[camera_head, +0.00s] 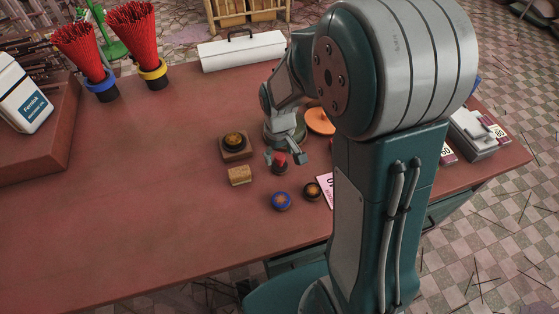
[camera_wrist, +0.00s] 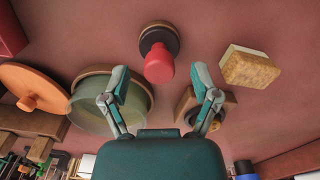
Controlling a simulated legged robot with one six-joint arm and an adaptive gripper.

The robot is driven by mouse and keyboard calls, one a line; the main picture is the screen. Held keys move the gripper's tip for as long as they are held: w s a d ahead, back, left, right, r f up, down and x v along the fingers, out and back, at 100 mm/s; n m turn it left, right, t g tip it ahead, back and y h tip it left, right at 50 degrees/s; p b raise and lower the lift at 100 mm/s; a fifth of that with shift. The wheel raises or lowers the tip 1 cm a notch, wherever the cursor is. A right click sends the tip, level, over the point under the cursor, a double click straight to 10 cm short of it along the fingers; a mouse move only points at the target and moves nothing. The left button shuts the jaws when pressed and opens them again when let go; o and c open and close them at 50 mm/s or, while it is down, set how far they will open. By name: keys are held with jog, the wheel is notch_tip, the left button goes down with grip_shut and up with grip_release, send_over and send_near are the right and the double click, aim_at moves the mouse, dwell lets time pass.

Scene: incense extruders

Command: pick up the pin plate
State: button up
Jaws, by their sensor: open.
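A small round piece with a red knob (camera_head: 279,167) on a dark disc stands on the table; it also shows in the wrist view (camera_wrist: 159,66). My gripper (camera_head: 285,157) is open above it, and in the wrist view its fingertips (camera_wrist: 160,76) lie on either side of the red knob, apart from it. Other round pieces are a blue-rimmed disc (camera_head: 281,201), a dark-rimmed disc (camera_head: 312,190) and a dark round piece (camera_head: 234,140) on a square wooden block. I cannot tell for certain which one is the pin plate.
A tan block (camera_head: 240,176) lies left of the red knob; it also shows in the wrist view (camera_wrist: 249,68). A green bowl (camera_wrist: 112,118) and an orange lid (camera_wrist: 38,86) are close to my gripper. The left part of the table (camera_head: 120,220) is clear.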

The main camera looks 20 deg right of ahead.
jog(key=shift+f, duration=0.55)
grip_shut()
